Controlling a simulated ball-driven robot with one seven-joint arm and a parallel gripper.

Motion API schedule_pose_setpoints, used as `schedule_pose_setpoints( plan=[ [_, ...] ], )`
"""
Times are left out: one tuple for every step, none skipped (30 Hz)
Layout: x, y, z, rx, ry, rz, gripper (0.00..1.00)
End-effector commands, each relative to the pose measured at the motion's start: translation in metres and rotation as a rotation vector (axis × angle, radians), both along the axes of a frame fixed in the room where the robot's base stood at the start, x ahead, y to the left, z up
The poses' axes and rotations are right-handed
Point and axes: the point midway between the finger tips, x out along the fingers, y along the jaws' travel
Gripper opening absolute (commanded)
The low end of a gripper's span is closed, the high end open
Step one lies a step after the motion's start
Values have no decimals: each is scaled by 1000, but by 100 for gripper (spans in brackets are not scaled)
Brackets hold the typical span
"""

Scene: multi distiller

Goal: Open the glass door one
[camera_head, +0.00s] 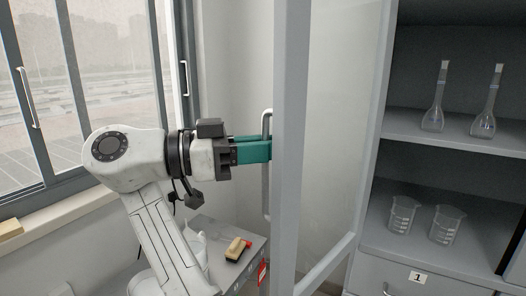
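The glass door (341,110) has a grey frame and stands swung open from the cabinet, its free edge (292,150) towards me. Its vertical bar handle (266,185) is on the far left side of that edge. My gripper (262,150) has teal fingers that reach across the middle of the handle. The handle shows above and below the fingers. The fingertips meet the door edge in the picture and are partly hidden, so I cannot tell whether they close on the bar.
The open cabinet holds two flasks (436,100) on the upper shelf and two beakers (402,214) below. A drawer under them has a label "1" (417,277). A grey side table (215,225) with a brush (238,248) stands below my gripper. Windows (90,80) fill the left.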

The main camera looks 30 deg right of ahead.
Motion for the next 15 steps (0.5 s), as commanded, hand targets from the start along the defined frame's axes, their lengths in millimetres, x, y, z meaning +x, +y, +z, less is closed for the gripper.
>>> schedule_pose_setpoints(
  plan=[
    [0,-1,-2,3,3,-5,0],
    [0,-1,-2,4,3,-6,0],
    [0,-2,-2,4,3,-7,0],
    [1,-2,-2,4,4,-8,0],
    [1,-2,-2,4,4,-8,0],
    [1,-2,-2,4,4,-8,0],
    [1,-2,-2,4,4,-8,0],
    [0,-2,-2,4,4,-8,0],
    [0,-2,-2,5,4,-8,0],
    [1,-2,-2,5,4,-7,0],
    [1,-2,-2,5,4,-7,0],
    [1,-2,-2,5,4,-7,0],
    [1,-2,-2,5,4,-7,20],
    [0,-2,-2,5,4,-7,23],
    [0,-2,-2,5,3,-7,27]
  ],
)
